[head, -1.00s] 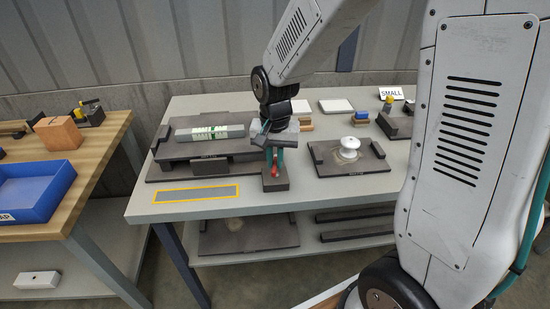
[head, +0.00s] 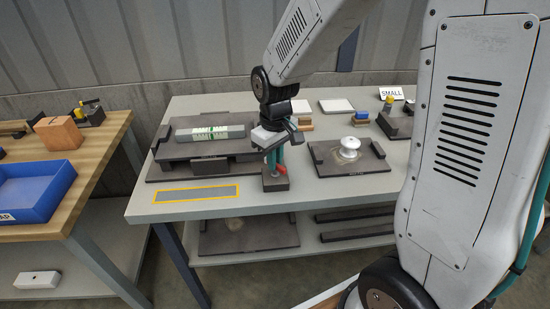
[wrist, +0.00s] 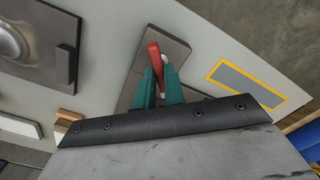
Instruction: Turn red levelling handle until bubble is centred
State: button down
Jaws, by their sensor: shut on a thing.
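The red levelling handle (head: 281,169) stands on a dark block (head: 275,183) at the table's front edge. In the head view it points to the right. It also shows in the wrist view (wrist: 154,55), rising between the green fingers. My gripper (head: 274,162) is over the block, its fingers shut on the handle; in the wrist view the fingertips (wrist: 159,74) are on either side of it. The level vial (head: 212,132), pale with green marks, lies on the dark levelling platform (head: 172,151) at left. The bubble's exact position is too small to tell.
A yellow-framed grey strip (head: 197,194) lies left of the block. A dark tray (head: 327,162) with a white insulator (head: 349,148) stands to the right. A blue bin (head: 38,190) is on the wooden bench at left.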

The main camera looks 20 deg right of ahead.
jog(key=n, duration=0.4)
jog(key=shift+n, duration=0.4)
dwell(0.4)
jog(key=c, duration=1.5)
grip_release()
notch_tip(320, 180, up, 8)
jog(key=shift+f, duration=0.1)
